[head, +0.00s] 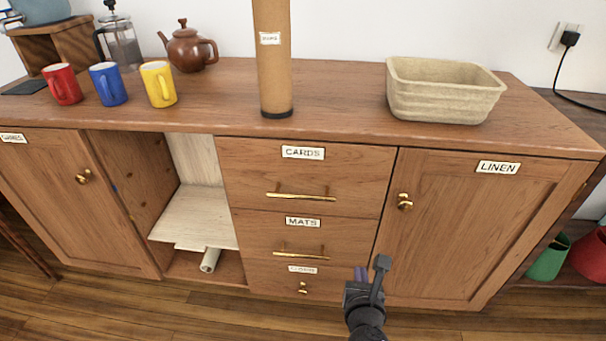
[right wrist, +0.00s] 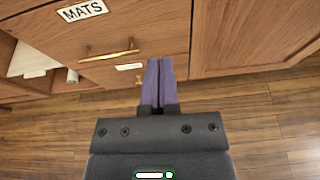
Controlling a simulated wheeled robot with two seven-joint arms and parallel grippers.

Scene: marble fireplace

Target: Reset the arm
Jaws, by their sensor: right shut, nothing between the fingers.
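My right gripper (head: 362,273) is low in front of the wooden sideboard (head: 340,73), just right of the lowest small drawer. In the right wrist view its two purple fingers (right wrist: 159,82) are together with nothing between them. They point toward the sideboard's front, near the lowest drawer's label and knob. I cannot tell from these views whether the fingertips touch the wood. My left gripper is in neither view.
The drawers labelled CARDS (head: 301,180) and MATS (head: 303,238) are shut. The LINEN door (head: 470,230) is shut. An open compartment (head: 195,215) is on the left. Mugs, a teapot (head: 187,50), a cardboard tube (head: 273,70) and a beige basket (head: 440,100) stand on top.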

